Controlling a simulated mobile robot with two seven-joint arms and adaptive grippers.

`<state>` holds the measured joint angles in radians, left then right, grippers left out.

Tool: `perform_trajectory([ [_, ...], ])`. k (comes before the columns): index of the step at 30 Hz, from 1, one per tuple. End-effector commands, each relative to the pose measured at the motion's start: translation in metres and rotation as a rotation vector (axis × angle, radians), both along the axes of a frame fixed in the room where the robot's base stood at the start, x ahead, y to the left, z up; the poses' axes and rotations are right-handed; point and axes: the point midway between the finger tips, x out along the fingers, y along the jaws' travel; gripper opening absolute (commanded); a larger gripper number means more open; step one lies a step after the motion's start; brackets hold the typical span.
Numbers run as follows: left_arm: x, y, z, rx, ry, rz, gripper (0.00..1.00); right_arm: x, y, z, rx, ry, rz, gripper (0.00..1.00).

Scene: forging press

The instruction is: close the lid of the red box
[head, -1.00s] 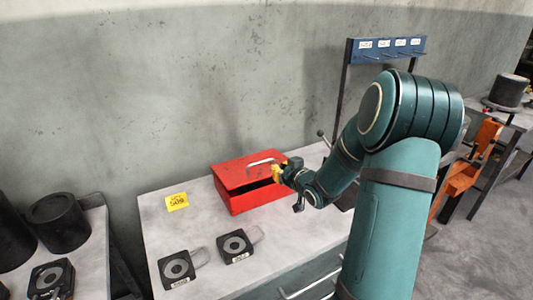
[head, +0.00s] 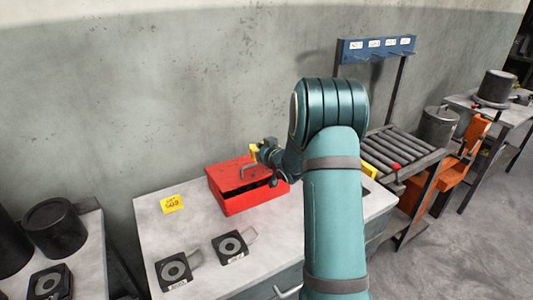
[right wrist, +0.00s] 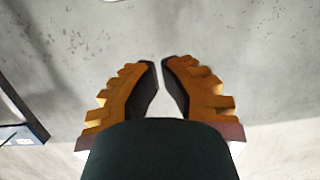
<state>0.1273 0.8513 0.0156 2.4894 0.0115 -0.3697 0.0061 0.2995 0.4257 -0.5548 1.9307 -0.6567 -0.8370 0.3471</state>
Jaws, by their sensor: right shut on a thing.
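The red box (head: 245,203) stands on the grey bench by the wall. Its red lid (head: 226,173), with a metal handle (head: 252,169), is partly raised. A dark gap shows under its front edge. My right gripper (head: 254,152) is at the lid's back right, with yellow fingers pointing up. In the right wrist view my right gripper (right wrist: 160,66) has its fingertips nearly together, against the grey wall. I cannot make out what is between them. My left gripper is not in view.
A yellow sign (head: 172,204) and two dark ring-shaped blocks, one a dark block (head: 230,245), lie on the bench (head: 160,232). A roller conveyor (head: 400,152) stands to the right. Dark cylinders stand on a side table at left. The bench front is mostly clear.

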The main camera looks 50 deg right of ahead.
Motion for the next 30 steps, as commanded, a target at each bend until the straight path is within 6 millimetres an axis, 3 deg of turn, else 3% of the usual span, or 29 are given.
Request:
perform_trajectory([
  [2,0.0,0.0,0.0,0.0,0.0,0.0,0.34,0.011,-0.003,-0.007,0.0,0.002,0.0,0.0],
  [6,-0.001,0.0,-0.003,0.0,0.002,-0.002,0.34,0.01,-0.002,-0.029,0.001,0.003,0.001,0.0],
  [10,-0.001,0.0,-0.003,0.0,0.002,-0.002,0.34,0.01,-0.003,-0.038,0.0,0.001,-0.001,0.0],
  [24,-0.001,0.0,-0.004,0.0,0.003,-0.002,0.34,0.009,-0.003,-0.042,-0.001,-0.002,-0.001,0.0],
  [30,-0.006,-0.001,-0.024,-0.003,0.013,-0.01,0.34,0.007,-0.002,-0.052,-0.008,-0.03,-0.001,0.0],
])
